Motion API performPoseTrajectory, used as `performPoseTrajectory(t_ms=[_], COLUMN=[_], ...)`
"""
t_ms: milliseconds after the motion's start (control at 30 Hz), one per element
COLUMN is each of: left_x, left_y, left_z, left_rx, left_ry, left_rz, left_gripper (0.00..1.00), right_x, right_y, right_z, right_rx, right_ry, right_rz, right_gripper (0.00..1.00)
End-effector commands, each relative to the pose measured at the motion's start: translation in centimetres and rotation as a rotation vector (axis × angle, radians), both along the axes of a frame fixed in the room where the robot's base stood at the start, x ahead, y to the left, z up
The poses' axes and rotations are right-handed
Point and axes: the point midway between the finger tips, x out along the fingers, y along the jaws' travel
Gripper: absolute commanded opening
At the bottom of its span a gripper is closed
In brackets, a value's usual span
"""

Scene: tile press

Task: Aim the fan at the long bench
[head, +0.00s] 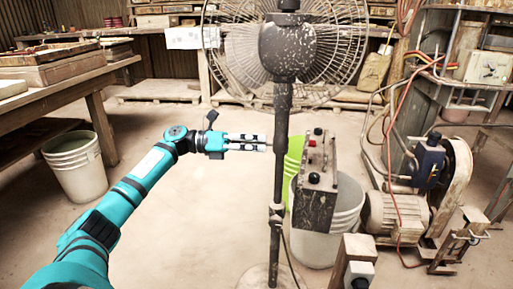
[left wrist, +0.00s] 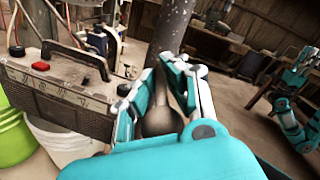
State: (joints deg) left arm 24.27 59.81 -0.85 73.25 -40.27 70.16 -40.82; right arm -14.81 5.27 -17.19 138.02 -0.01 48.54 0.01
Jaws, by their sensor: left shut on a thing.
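The standing fan's round wire cage (head: 235,45) is at the top middle of the head view. I see its dark motor housing (head: 288,47) from behind, so the cage faces the back. Its grey pole (head: 281,150) runs down to the floor and also shows in the left wrist view (left wrist: 176,28). My left gripper (head: 266,143) is at mid-pole height, shut on the pole; the pole hides the fingertips in the head view. A wooden bench (head: 97,84) stands at left and a cluttered bench (head: 160,22) at the back; I cannot tell which is the long bench.
A control box (head: 316,170) with a red button stands just right of the pole, before a white bucket (head: 345,210) and a green bin (head: 294,158). A motor with hoses (head: 395,215) is at right. Another bucket (head: 75,165) is at left. The left-front floor is clear.

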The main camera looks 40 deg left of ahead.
Motion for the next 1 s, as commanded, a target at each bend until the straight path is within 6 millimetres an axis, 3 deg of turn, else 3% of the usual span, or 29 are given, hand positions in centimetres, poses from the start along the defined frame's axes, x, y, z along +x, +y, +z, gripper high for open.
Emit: performPoseTrajectory(t_ms=[433,467,633,1000], left_x=[0.02,0.02,0.02,-0.01], left_y=[-0.04,-0.04,-0.05,-0.04], left_z=[-0.01,-0.01,0.01,0.04], left_rx=[-0.001,-0.001,-0.001,0.0], left_ry=[0.0,0.0,-0.001,-0.001], left_rz=[-0.01,-0.01,-0.011,-0.012], left_gripper=[0.0,0.12,0.33,0.33], right_x=[0.01,0.01,0.0,-0.01], right_y=[0.03,0.03,0.02,0.01], right_z=[0.17,0.17,0.17,0.14], right_rx=[-0.001,-0.001,-0.001,0.0], right_ry=[-0.007,-0.007,-0.007,-0.006], right_rz=[0.001,0.001,0.001,0.0], right_gripper=[0.4,0.4,0.4,0.4])
